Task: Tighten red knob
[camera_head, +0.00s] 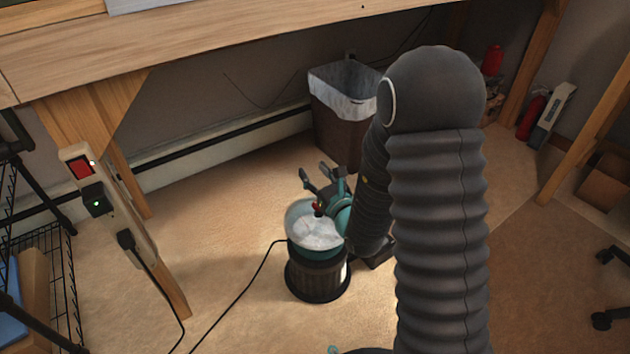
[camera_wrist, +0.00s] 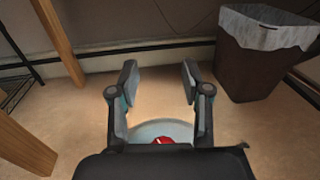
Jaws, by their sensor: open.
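The red knob (camera_head: 318,208) shows as a small red and dark piece above the middle of a round device with a clear, pale top (camera_head: 315,233) and a dark ribbed base (camera_head: 318,276) on the floor. In the wrist view the red knob (camera_wrist: 163,140) is partly hidden by my gripper body, with the pale round top (camera_wrist: 160,129) around it. My gripper (camera_head: 325,172) is open over the device, its fingers apart and empty. In the wrist view the two fingers of my gripper (camera_wrist: 158,80) point ahead, past the knob.
A brown bin with a white liner (camera_head: 346,78) stands behind, near the wall. A wooden bench (camera_head: 200,40) spans overhead. A power strip (camera_head: 105,205) is on a wooden leg at left, with a black cord (camera_head: 240,285) running to the device.

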